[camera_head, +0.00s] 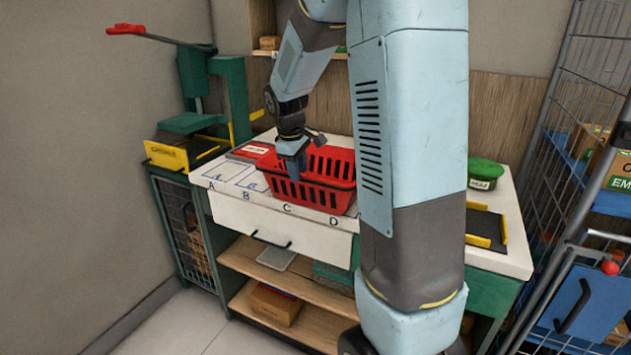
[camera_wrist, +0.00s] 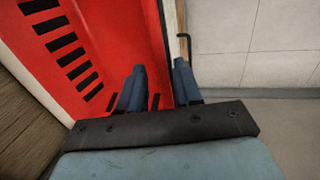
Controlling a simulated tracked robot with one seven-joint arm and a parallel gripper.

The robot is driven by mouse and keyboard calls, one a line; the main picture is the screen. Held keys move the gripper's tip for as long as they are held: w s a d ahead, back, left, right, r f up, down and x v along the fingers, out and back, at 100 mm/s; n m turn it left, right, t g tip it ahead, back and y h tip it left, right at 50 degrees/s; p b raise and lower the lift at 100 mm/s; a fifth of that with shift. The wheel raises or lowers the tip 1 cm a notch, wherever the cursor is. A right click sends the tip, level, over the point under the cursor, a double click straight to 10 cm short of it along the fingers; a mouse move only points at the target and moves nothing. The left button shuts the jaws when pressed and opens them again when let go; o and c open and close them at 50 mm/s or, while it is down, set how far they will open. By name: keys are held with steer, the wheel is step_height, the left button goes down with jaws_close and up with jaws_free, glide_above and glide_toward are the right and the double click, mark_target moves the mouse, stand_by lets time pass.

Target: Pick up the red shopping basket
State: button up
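The red shopping basket (camera_head: 335,198) stands on the white counter over the spots marked C and D, with slotted walls. My gripper (camera_head: 293,160) points down at the basket's left front part. In the wrist view the basket (camera_wrist: 95,40) fills the upper left. There my gripper (camera_wrist: 158,85) has its two blue fingers apart. The left finger lies over the red basket, the right finger over the counter's front edge, with the basket's edge running between them. I cannot tell whether the fingers touch it. My arm hides part of the counter to the right of the basket.
The white counter (camera_head: 225,176) has bare spots A and B left of the basket, with a red-and-grey box (camera_head: 248,152) behind. A green press (camera_head: 195,115) stands at left. A green-lidded tub (camera_head: 485,173) and wire trolley (camera_head: 560,160) are at right.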

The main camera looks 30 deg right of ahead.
mark_target(301, 184)
steer(key=shift+x, duration=2.9)
steer(key=shift+c, duration=0.5)
jaws_close()
steer(key=shift+r, duration=0.1)
